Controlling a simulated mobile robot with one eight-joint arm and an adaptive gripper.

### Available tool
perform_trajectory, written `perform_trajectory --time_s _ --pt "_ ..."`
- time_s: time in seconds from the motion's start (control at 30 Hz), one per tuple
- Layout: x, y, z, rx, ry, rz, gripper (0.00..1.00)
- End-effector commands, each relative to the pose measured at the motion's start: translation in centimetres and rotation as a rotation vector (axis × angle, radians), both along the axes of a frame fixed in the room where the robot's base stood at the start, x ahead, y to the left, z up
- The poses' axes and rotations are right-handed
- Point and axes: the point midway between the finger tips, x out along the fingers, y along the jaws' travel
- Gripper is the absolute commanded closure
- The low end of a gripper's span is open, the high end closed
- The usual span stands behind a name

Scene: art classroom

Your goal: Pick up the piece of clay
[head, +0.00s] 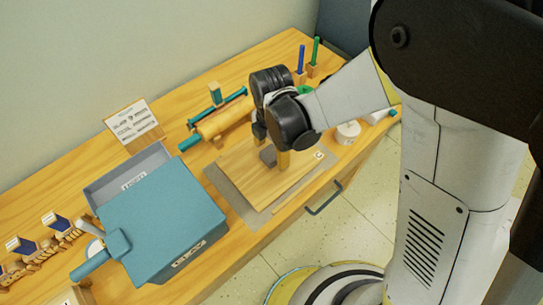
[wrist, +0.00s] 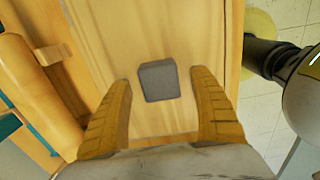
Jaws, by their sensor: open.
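The piece of clay is a small grey block (wrist: 160,81) on a wooden board (wrist: 150,25). In the head view the clay (head: 268,156) shows beside my gripper, partly hidden by it. My gripper (wrist: 167,108) has its two yellow fingers spread apart. In the wrist view the clay lies between and just ahead of the fingertips, with a gap on both sides. In the head view my gripper (head: 272,158) points down over the board (head: 245,185), close above it. Nothing is held.
A blue-lidded box (head: 165,215) stands left of the board. A rolling pin (head: 225,118) lies behind it. Upright blue and green tools (head: 308,60) stand at the back right, and a white round item (head: 348,131) sits to the right. Several small figures (head: 45,240) line the left.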

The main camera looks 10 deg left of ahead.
Motion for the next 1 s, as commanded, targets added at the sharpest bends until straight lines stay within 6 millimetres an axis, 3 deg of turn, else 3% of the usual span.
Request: perform_trajectory --time_s 0.07,0.27,0.3,0.5,0.87,1.0 --pt "0.0 0.0 -1.2 0.0 0.0 0.0 0.28" --pt "0.0 0.0 -1.2 -0.001 -0.001 0.0 0.28" --pt "0.0 0.0 -1.1 -0.001 -0.001 -0.001 0.33" --pt "0.0 0.0 -1.1 -0.001 -0.001 -0.001 0.9" --pt "0.0 0.0 -1.0 0.0 0.0 -0.001 0.91" --pt "0.0 0.0 -0.2 0.0 0.0 -0.001 0.91"
